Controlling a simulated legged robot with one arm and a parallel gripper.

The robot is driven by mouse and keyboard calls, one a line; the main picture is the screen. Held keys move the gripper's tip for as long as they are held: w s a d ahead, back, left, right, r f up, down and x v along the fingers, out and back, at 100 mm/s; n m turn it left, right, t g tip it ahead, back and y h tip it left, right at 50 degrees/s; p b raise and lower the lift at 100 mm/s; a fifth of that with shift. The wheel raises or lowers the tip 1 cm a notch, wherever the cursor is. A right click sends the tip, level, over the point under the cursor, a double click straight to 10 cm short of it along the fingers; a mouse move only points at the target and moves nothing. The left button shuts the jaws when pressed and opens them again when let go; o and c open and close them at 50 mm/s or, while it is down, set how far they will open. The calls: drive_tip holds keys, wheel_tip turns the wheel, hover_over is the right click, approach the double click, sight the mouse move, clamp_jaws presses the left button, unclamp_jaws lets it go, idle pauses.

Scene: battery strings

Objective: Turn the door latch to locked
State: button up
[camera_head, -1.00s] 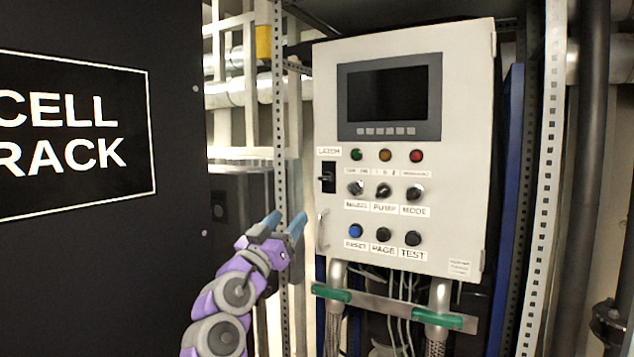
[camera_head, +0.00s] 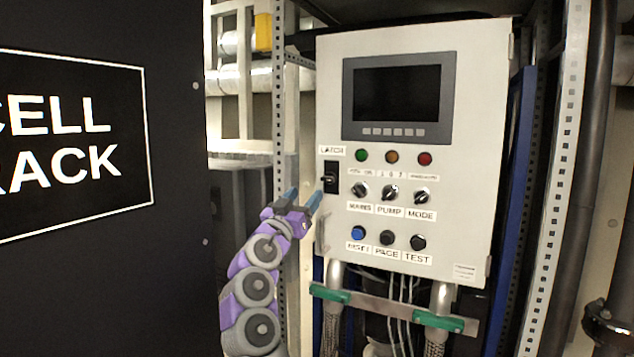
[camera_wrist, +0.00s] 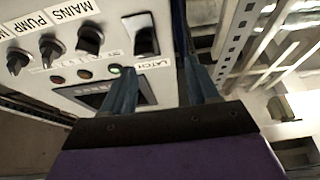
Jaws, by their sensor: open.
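The door latch (camera_head: 331,177) is a small black handle on a dark plate under the LATCH label, at the left edge of the light control cabinet (camera_head: 470,120). My gripper (camera_head: 305,199) is open and empty, just left of and slightly below the latch in the head view. In the wrist view the latch (camera_wrist: 146,41) shows beyond the fingers, and the two blue fingers of my gripper (camera_wrist: 163,90) are spread apart. The left finger overlaps the panel close to the latch. I cannot tell whether it touches.
Knobs labelled MAINS, PUMP (camera_head: 390,193) and MODE sit right of the latch, with buttons below and lamps above. A curved door handle (camera_head: 321,233) is below the latch. A perforated upright (camera_head: 280,110) and the black CELL RACK panel (camera_head: 175,150) stand at the left.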

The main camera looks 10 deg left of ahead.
sight(329, 181)
drive_tip(key=w+d+r, duration=0.1)
drive_tip(key=d, duration=0.1)
drive_tip(key=w+d+p, duration=0.1)
drive_tip(key=w+d, duration=0.1)
drive_tip(key=w+d+r, duration=0.1)
drive_tip(key=d, duration=0.1)
drive_tip(key=shift+w+d+r, duration=0.1)
drive_tip(key=shift+w+r, duration=0.1)
drive_tip(key=shift+r, duration=0.1)
drive_tip(key=shift+w+d, duration=0.1)
drive_tip(key=shift+w, duration=0.05)
drive_tip(key=a, duration=0.3)
drive_tip(key=shift+w+a+f, duration=0.2)
drive_tip(key=shift+w+a, duration=0.05)
drive_tip(key=shift+a, duration=0.05)
drive_tip(key=shift+o, duration=0.2)
drive_tip(key=shift+d, duration=0.2)
drive_tip(key=shift+d+r, duration=0.15)
drive_tip(key=shift+d, duration=0.9)
drive_tip(key=c, duration=0.4)
drive_tip(key=shift+a, duration=0.6)
drive_tip(key=c, duration=0.5)
drive_tip(key=shift+c, duration=0.8)
drive_tip(key=shift+d, duration=0.15)
